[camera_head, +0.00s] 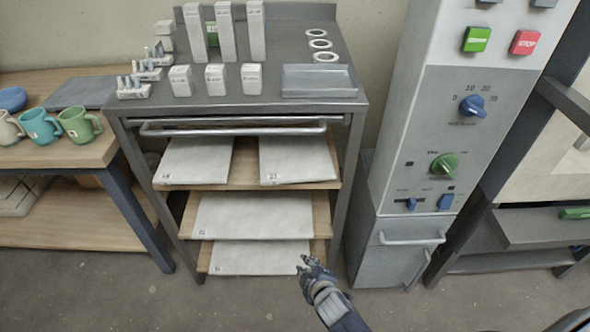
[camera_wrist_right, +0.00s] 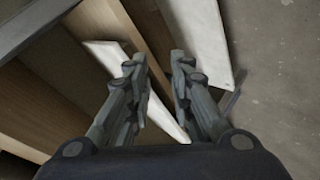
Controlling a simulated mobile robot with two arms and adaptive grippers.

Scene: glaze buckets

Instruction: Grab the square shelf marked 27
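The square shelf marked 27 (camera_head: 297,160) is a white slab on the right of the upper wooden board in the metal rack; its small label is at its front left. My right gripper (camera_head: 309,263) is low in front of the rack, near the right end of the bottom slab and well below the marked shelf. In the right wrist view my right gripper (camera_wrist_right: 156,62) has its fingers apart with nothing held. White slabs show beyond and beside the fingers there; I cannot tell which ones. My left gripper is not in view.
Another white slab (camera_head: 196,160) lies left of it. Wider slabs (camera_head: 252,216) lie on the lower boards. A handle bar (camera_head: 233,130) crosses above the upper opening. A grey control cabinet (camera_head: 400,250) stands right; a wooden table (camera_head: 60,150) with mugs stands left.

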